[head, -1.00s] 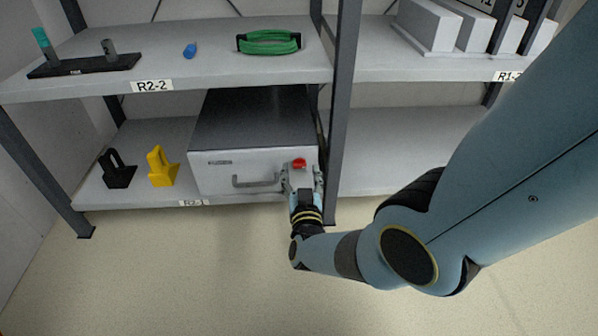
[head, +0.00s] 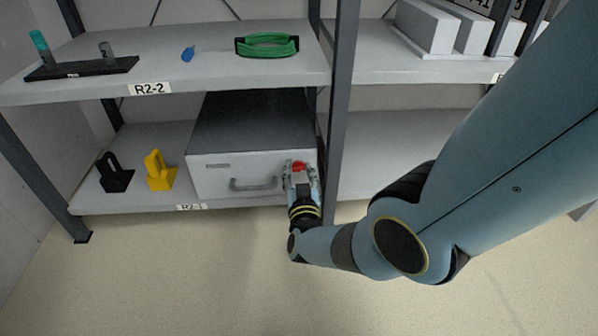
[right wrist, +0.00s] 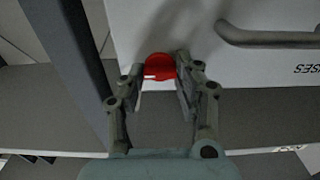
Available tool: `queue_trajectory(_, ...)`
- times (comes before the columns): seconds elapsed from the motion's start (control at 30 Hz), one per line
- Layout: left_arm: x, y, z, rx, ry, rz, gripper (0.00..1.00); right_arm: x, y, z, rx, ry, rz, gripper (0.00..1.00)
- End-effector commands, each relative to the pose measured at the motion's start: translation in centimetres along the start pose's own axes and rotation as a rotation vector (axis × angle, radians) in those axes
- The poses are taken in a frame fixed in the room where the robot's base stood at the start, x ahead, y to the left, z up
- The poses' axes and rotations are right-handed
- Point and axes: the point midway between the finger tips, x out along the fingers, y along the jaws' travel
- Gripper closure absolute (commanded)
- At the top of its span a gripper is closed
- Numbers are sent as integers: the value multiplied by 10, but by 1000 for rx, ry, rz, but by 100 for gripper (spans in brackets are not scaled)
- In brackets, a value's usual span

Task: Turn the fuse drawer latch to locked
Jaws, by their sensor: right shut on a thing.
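The fuse drawer (head: 220,180) is a light grey box with a dark top on the lower shelf. Its front is closed against the box and carries a grey bar handle (head: 252,185). The red latch (head: 299,165) is a round knob at the right of the drawer front. My right gripper (head: 300,172) is at the latch with its fingers on both sides. In the right wrist view, the red latch (right wrist: 160,67) sits between the fingertips (right wrist: 161,74), which are shut on it. The latch's pointing direction is hard to tell. My left gripper is not in view.
A dark shelf post (head: 338,120) stands close to the right of my right gripper. A black holder (head: 115,173) and a yellow holder (head: 159,170) stand left of the drawer. The upper shelf holds a green coil (head: 267,45) and a blue piece (head: 188,54).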

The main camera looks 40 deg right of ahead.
Motion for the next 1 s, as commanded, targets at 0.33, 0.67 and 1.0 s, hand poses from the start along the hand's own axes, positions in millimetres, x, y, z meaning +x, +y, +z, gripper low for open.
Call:
queue_trajectory(0.33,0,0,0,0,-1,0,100,0,0,0,-17,0,0,100)
queue_trajectory(0.67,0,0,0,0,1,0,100,0,-1,1,-184,-1,0,100)
queue_trajectory(1.0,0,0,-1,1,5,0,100,0,-2,1,-497,-1,0,100)
